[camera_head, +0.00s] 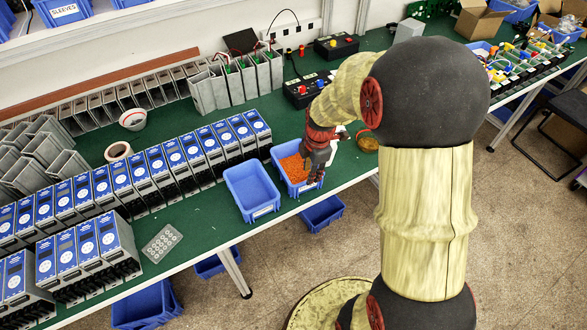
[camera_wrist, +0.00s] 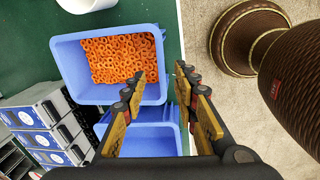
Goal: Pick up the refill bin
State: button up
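A blue bin (camera_head: 283,151) holding orange rings stands at the table's front edge. It also shows in the wrist view (camera_wrist: 66,56), with the orange rings (camera_wrist: 116,58) inside. An empty blue bin (camera_head: 251,183) stands beside it, and shows below it in the wrist view (camera_wrist: 150,143). Which one is the refill bin, I cannot tell from any label. My gripper (camera_wrist: 160,72) is open and empty, also seen in the head view (camera_head: 316,178). Its fingers appear on either side of the ring bin's right wall; their height against the rim is unclear. My gripper partly hides this bin in the head view.
Rows of blue-faced units (camera_head: 150,170) stand left of the bins. A grey tray (camera_head: 162,243) lies near the front edge. Black battery-like boxes (camera_head: 303,89) stand behind, and a small amber dish (camera_head: 367,144) to the right. More blue bins (camera_head: 322,213) sit below the table.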

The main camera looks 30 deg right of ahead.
aim_at(308, 190)
jog(key=shift+f+n, duration=0.3)
jog(key=shift+f, duration=0.1)
jog(key=shift+w+f+b, duration=0.15)
jog(key=shift+f+b, duration=0.15)
jog(key=shift+f, duration=0.85)
jog(key=shift+w+f+b, duration=0.2)
jog(key=shift+f+b, duration=0.15)
jog(key=shift+f, duration=0.85)
jog(key=shift+w+f+b, duration=0.15)
jog(key=shift+f+b, duration=0.15)
jog(key=shift+f, duration=0.85)
jog(key=shift+c, duration=0.8)
grip_shut()
